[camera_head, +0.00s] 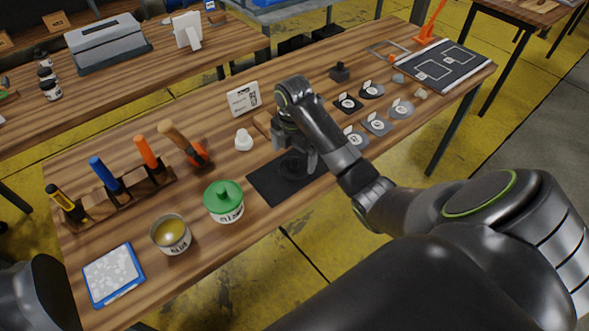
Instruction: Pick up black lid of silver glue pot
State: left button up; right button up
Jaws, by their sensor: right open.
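A silver pot (171,236) with a label stands open on the near left of the workbench, with yellow-brown glue in it. A dark round thing (291,167), which looks like the black lid, lies on a black mat (274,188) at the middle of the bench. My right gripper (297,160) is open and points down right over this dark round thing. The fingers partly hide it, and I cannot tell whether they touch it. My left gripper is not in view; only part of my left arm shows at the lower left.
A green-lidded pot (224,203) stands between the silver pot and the mat. A tool rack (132,195) is at the left, a blue-edged tray (113,274) near the front. A white bottle (243,140) and white sign (244,98) stand behind. Several labelled discs (376,124) lie right.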

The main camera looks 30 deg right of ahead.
aim_at(294, 161)
jog(key=shift+w+d+f+b, duration=0.15)
jog(key=shift+f+b, duration=0.25)
jog(key=shift+f, duration=0.2)
jog(key=shift+s+d+f+b, duration=0.1)
jog(key=shift+d+f+b, duration=0.05)
jog(key=shift+f+b, duration=0.35)
jog(key=shift+f, duration=0.8)
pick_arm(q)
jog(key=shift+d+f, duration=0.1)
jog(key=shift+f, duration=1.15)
pick_arm(e)
jog(key=shift+a, duration=0.1)
jog(key=c, duration=0.9)
pick_arm(q)
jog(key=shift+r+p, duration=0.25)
jog(key=shift+p, duration=0.1)
pick_arm(e)
jog(key=shift+r, duration=0.6)
pick_arm(q)
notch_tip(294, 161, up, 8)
jog(key=p, duration=0.8)
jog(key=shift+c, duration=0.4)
pick_arm(e)
notch_tip(294, 161, up, 9)
